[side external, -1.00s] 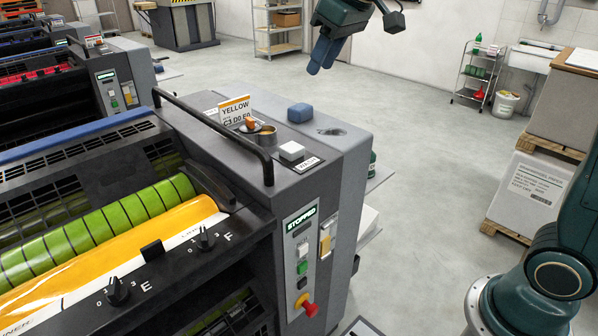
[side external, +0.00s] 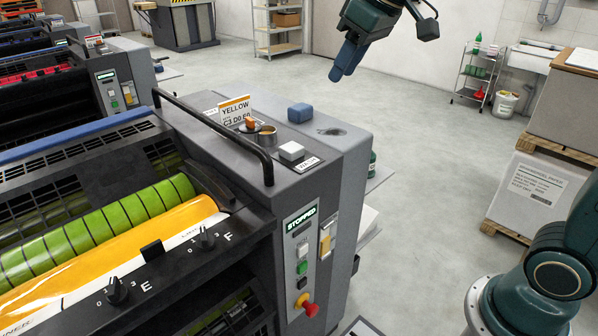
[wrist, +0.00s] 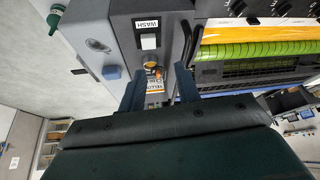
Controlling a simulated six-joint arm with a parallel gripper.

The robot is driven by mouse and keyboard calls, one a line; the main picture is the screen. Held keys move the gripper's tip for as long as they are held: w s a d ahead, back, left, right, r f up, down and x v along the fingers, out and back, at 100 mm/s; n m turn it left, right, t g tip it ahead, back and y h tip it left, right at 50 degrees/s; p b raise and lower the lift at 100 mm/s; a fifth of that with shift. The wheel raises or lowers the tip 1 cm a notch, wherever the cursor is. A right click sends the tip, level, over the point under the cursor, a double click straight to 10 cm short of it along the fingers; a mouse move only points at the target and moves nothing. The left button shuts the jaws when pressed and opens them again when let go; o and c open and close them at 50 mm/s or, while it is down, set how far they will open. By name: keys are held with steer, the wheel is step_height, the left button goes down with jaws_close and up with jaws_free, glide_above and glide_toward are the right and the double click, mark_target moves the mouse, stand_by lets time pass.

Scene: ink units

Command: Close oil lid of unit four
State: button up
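The yellow unit (side external: 228,158) stands in front, with a card (side external: 236,109) reading YELLOW on its top. A small round oil cup (side external: 267,136) sits beside the card, and an orange-topped part (side external: 249,123), apparently its lid, stands up at the cup's left side. In the wrist view the orange part (wrist: 152,66) shows between the finger lines, next to the card (wrist: 155,87). My gripper (side external: 340,72) is in the air beyond the unit's top, clear of everything. In the wrist view its two fingers (wrist: 158,88) are apart with nothing between them.
A black handrail (side external: 215,133) runs along the unit's top, close to the cup. A white wash button (side external: 291,151), a blue sponge (side external: 300,112) and a dark smear (side external: 332,131) lie to its right. A red stop knob (side external: 308,306) is on the end panel. The air above is free.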

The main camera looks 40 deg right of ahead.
steer(key=w+m+h, duration=0.1)
steer(key=w+m, duration=0.1)
steer(key=w, duration=0.9)
steer(key=m+h, duration=0.1)
steer(key=m, duration=0.1)
glide_toward(250, 119)
steer(key=w+v, duration=0.1)
steer(key=v, duration=0.4)
steer(key=shift+s+r, duration=0.2)
steer(key=shift+f, duration=0.1)
steer(key=x, duration=1.3)
steer(key=shift+f, duration=0.3)
steer(key=shift+s, duration=0.1)
jaws_close()
